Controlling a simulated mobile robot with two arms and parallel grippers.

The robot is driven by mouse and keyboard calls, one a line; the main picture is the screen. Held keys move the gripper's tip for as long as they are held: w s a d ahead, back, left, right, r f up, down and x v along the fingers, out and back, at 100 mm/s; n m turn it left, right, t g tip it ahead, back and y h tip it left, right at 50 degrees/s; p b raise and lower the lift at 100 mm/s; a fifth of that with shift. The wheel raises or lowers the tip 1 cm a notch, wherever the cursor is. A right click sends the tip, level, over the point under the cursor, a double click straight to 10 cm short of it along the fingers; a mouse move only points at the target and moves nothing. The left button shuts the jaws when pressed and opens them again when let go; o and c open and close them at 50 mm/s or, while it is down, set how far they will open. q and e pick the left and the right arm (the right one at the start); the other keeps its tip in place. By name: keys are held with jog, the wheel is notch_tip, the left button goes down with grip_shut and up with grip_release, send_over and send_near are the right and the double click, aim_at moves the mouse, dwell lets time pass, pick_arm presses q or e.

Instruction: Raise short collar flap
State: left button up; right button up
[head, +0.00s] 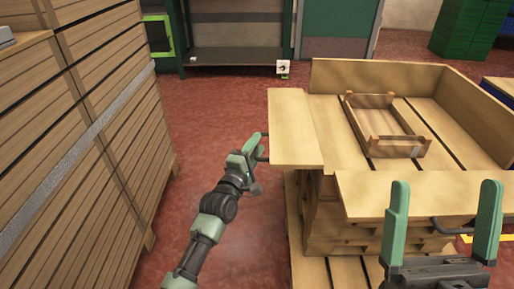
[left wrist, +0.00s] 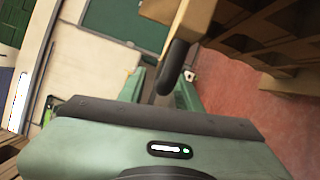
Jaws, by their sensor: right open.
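The short collar flap (head: 295,130) is a light wooden board folded outward, about level, on the left side of the pallet collar. A dark handle (head: 261,158) sticks out from its left edge. My left gripper (head: 254,144) is at this handle. In the left wrist view the dark handle (left wrist: 172,72) overlaps the space between my left fingers (left wrist: 163,95), which stand apart; whether they grip it is unclear. My right gripper (head: 442,212) is open and empty in front of the longer front flap (head: 400,196), which also lies folded outward.
The back wall (head: 375,78) and right wall of the collar stand upright. A small wooden crate (head: 388,125) lies inside on the slats. A tall stack of wooden boxes (head: 70,140) stands at the left. Red floor is free between stack and pallet.

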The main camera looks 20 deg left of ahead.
pick_arm(q)
jog(key=shift+w, duration=0.3)
grip_shut()
dwell(1.4)
